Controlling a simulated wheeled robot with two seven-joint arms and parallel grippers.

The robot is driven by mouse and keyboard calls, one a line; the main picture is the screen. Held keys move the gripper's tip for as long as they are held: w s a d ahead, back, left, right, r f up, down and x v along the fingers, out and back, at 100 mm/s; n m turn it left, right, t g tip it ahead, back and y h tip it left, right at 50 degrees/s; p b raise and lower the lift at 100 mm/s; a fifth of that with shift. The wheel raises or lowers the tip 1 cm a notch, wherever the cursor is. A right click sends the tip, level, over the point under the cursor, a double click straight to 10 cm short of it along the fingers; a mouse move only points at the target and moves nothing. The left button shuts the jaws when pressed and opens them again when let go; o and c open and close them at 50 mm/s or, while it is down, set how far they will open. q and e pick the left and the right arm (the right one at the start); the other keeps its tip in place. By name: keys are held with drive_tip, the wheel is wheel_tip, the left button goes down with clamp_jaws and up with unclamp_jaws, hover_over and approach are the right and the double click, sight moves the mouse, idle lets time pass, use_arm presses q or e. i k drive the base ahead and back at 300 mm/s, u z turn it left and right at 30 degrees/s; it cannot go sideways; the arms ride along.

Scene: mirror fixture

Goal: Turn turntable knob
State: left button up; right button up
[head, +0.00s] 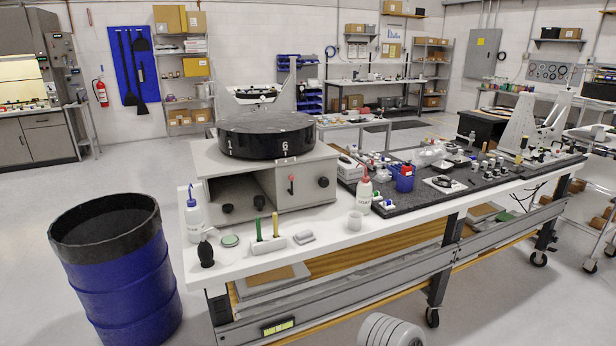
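The turntable is a black round drum (266,136) with white numbers "1" and "6" on its side. It sits on a grey box-shaped base (305,186) at the left end of the workbench. I cannot tell which knob turns the drum. Neither of my grippers shows in the head view.
A blue barrel (125,275) stands on the floor at the left.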

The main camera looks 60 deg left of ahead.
sight(323, 182)
drive_tip(key=u, duration=1)
drive_tip(key=i, duration=1)
drive_tip(key=u, duration=1.05)
